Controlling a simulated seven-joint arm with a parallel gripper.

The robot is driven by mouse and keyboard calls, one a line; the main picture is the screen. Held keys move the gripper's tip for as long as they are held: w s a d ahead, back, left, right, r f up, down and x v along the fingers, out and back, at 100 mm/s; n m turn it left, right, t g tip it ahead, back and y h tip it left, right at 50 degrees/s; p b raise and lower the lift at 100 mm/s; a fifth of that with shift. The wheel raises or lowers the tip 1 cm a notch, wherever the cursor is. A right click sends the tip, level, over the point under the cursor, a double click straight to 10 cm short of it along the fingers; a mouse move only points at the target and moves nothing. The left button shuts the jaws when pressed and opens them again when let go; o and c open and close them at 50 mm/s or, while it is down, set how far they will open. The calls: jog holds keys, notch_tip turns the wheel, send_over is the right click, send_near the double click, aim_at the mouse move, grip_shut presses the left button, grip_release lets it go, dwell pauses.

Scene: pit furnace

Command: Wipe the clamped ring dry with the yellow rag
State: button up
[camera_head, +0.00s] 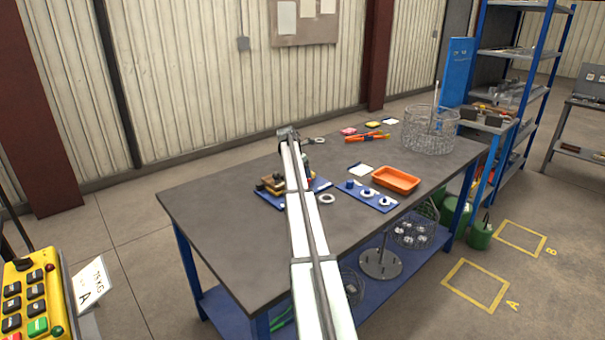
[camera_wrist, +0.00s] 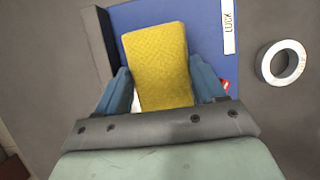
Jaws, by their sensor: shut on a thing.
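My gripper (camera_wrist: 160,70) is shut on the yellow rag (camera_wrist: 158,62) in the wrist view. The rag is a thick, textured pad between the two blue fingers and extends past their tips. It is over a blue board (camera_wrist: 203,30); I cannot tell whether it touches anything below. I cannot make out the clamped ring; the rag may cover it. A loose pale ring (camera_wrist: 283,62) lies flat on the table right of the board; it also shows in the head view (camera_head: 327,198). My arm mostly hides the fingers in the head view.
A wooden-coloured block (camera_head: 270,185) sits on the blue board. To the right are a blue mat with small parts (camera_head: 380,205), an orange tray (camera_head: 396,179) and a wire basket (camera_head: 430,130). The table's left side is clear.

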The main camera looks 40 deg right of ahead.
jog(key=shift+d, duration=0.15)
jog(key=shift+d, duration=0.85)
jog(key=shift+a, duration=0.15)
jog(key=shift+a, duration=0.9)
jog(key=shift+d, duration=0.1)
jog(key=shift+d, duration=1)
jog(key=shift+a, duration=0.25)
